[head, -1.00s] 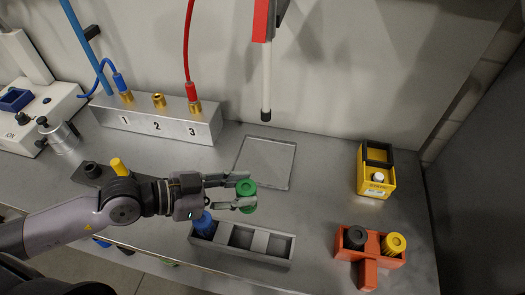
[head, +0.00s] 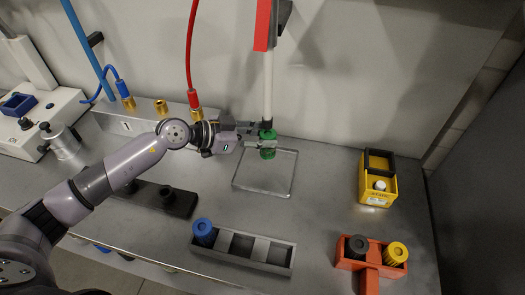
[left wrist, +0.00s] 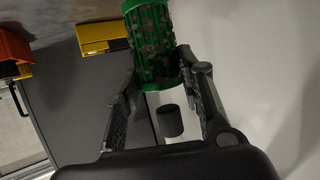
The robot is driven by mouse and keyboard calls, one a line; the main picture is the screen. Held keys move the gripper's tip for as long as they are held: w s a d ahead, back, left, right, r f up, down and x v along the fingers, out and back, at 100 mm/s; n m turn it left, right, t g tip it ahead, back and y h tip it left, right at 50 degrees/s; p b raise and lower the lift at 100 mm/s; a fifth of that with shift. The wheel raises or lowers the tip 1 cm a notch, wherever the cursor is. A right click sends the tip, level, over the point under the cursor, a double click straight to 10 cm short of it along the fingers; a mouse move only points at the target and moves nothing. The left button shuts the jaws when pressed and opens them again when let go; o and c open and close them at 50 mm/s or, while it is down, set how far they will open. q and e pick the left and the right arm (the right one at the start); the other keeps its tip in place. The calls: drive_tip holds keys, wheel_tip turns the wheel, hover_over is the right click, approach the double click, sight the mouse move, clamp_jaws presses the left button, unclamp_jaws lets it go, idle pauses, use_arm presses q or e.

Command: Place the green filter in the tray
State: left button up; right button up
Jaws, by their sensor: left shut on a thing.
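The green filter (head: 267,152) is a ribbed cylinder held in my left gripper (head: 262,139). The gripper is shut on it, above the back edge of the clear square tray (head: 252,184). The filter also shows in the left wrist view (left wrist: 155,45), between the tips of my left gripper (left wrist: 160,80). A grey compartment tray (head: 250,258) lies at the front, with a blue filter (head: 203,230) in its left compartment; its other compartments look empty. My right gripper is not in view.
A white rod (head: 267,85) hangs from above, its lower end close to the filter. The numbered block (head: 120,122) is behind my arm. A yellow box (head: 377,190) and an orange holder (head: 350,265) with black and yellow knobs stand at right. The bench between the trays is clear.

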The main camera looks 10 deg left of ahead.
sight(262, 156)
use_arm(q)
drive_tip(key=shift+s+f, duration=0.2)
drive_tip(key=shift+f, duration=0.65)
wheel_tip(262, 156, down, 4)
drive_tip(key=shift+w+f, duration=0.25)
drive_tip(key=shift+f, duration=0.1)
drive_tip(key=shift+s+f, duration=0.1)
drive_tip(key=shift+f, duration=0.05)
drive_tip(key=o, duration=1.2)
drive_tip(key=shift+c, duration=0.2)
